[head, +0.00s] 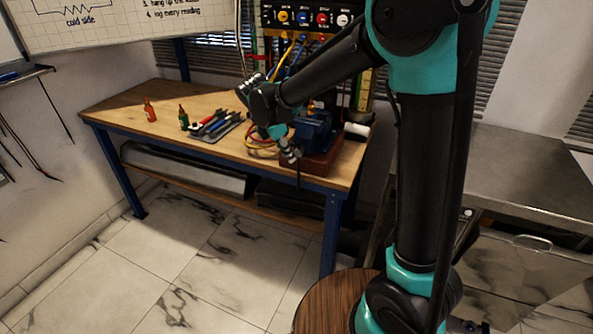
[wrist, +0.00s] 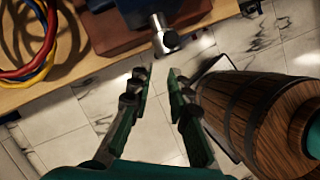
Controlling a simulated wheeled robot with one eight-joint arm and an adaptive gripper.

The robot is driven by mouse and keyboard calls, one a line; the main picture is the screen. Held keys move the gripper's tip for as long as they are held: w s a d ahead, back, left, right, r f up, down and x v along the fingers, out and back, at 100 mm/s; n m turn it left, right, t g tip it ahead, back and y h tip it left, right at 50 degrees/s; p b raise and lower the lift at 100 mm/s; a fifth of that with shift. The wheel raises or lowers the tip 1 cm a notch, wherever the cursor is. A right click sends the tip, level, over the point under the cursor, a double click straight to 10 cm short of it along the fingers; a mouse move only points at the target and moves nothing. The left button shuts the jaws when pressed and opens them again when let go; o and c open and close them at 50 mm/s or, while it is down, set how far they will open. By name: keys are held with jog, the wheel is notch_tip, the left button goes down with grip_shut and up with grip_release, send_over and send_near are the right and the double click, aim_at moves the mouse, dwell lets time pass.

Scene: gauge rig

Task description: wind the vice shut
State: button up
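The blue vice (head: 313,127) stands on a reddish-brown wooden block (head: 322,163) near the front edge of the workbench. It shows at the top of the wrist view (wrist: 140,10), cut off by the frame. Its metal screw end (wrist: 167,40) points out past the bench edge, above the floor. My gripper (head: 290,155) is in front of the vice. In the wrist view my gripper (wrist: 157,84) is open, with nothing between its fingers. The screw end lies just beyond the fingertips, apart from them. The vice's jaws are partly hidden in the head view.
Red, yellow and blue cables (wrist: 30,50) lie coiled on the bench left of the vice. Several tools (head: 215,126) and two small bottles (head: 183,118) stand farther left. A wooden barrel (wrist: 255,108) is close on the right. A metal table (head: 530,180) stands at right.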

jog(key=x, duration=0.9)
grip_shut()
